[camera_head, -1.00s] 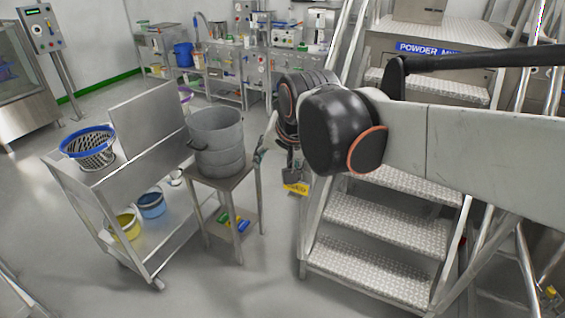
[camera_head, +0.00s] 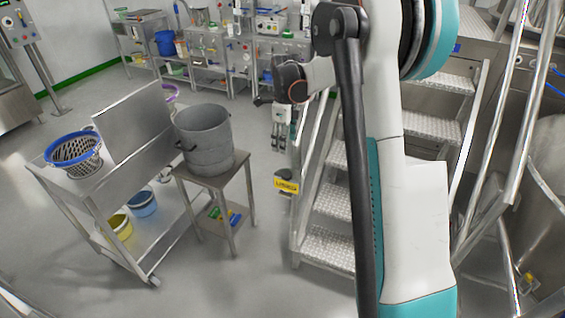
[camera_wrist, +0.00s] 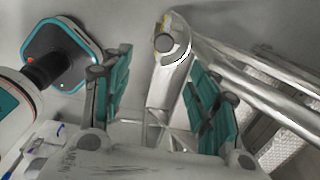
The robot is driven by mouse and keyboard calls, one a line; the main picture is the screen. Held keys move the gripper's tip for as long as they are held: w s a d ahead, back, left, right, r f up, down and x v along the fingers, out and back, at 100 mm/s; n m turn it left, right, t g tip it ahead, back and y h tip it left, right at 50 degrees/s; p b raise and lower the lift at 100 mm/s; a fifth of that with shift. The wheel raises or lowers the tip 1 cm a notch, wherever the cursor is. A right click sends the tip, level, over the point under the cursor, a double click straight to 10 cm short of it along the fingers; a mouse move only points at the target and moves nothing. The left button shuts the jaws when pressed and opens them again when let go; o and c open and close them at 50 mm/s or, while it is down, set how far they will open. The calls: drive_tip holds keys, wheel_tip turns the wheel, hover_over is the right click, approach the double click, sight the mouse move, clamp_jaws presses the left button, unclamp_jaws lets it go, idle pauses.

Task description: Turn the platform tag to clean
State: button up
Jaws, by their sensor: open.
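A yellow tag (camera_head: 286,186) with dark, unreadable lettering hangs by the foot of the platform stairs, at the lower end of the left handrail. My gripper (camera_head: 283,146) is above it in the head view, pointing down, apart from the tag and empty. In the wrist view, my gripper (camera_wrist: 160,100) has its two teal fingers spread wide. The rounded rail end (camera_wrist: 168,65) with a dark round cap shows between and beyond them. A small yellow edge shows at its top; I cannot tell whether this is the tag. The tag's face is not visible there.
The metal stairs (camera_head: 330,200) and their rails stand close to the right of my gripper. A small table (camera_head: 205,180) with a grey bucket (camera_head: 205,137) stands to the left, beside a steel cart (camera_head: 105,205). Floor is clear in front of the table.

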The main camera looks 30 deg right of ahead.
sight(287, 174)
drive_tip(key=f+b, duration=0.1)
drive_tip(key=f, duration=0.4)
drive_tip(key=d+f+m+b, duration=0.1)
drive_tip(key=f, duration=0.4)
drive_tip(key=w+f+m+b, duration=0.1)
drive_tip(key=f+b, duration=0.1)
drive_tip(key=f, duration=0.4)
drive_tip(key=shift+d+g, duration=0.3)
drive_tip(key=shift+d, duration=0.05)
drive_tip(key=c, duration=1.1)
